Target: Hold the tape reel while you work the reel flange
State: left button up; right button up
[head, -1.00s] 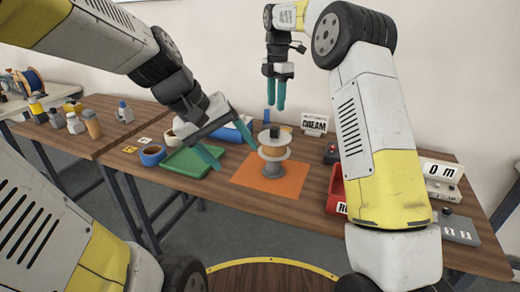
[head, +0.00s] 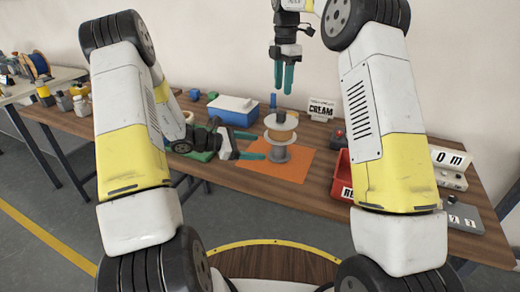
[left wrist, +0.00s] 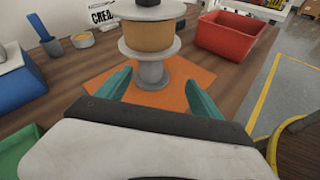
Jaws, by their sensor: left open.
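The tape reel (head: 281,134) is a tan cylinder upright on a grey spool-shaped stand (head: 279,153) on an orange mat (head: 300,168). Its pale upper flange (head: 281,121) lies flat on top. In the left wrist view the tan reel (left wrist: 150,37) and the grey stand (left wrist: 151,73) are straight ahead. My left gripper (head: 258,146) is open and empty, its fingers pointing at the stand from the left. In the left wrist view its fingertips (left wrist: 160,76) lie either side of the stand, below the reel. My right gripper (head: 283,88) hangs open above and behind the reel, pointing down.
A red bin (head: 342,180) stands right of the mat. A blue box with white lid (head: 233,108) stands behind left. A CREAM sign (head: 321,109) is behind. A green tray (left wrist: 18,153) is partly hidden by my left arm in the head view.

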aim_at(279, 144)
pick_arm(q)
jog(key=shift+w+d+f+n+t+h, duration=0.35)
jog(key=shift+w+f+n+h, duration=0.15)
jog(key=shift+f, duration=0.1)
jog(key=shift+w+d+f+n+t+h, duration=0.35)
jog(key=shift+w+f+n+h, duration=0.1)
jog(key=shift+f+h, duration=0.1)
jog(key=shift+w+d+f+n+t+h, duration=0.3)
jog(key=shift+w+n+t+h, duration=0.15)
jog(key=shift+w+h, duration=0.1)
jog(key=shift+x, duration=3.9)
jog(key=shift+r, duration=0.1)
jog(key=shift+c, duration=0.5)
grip_shut()
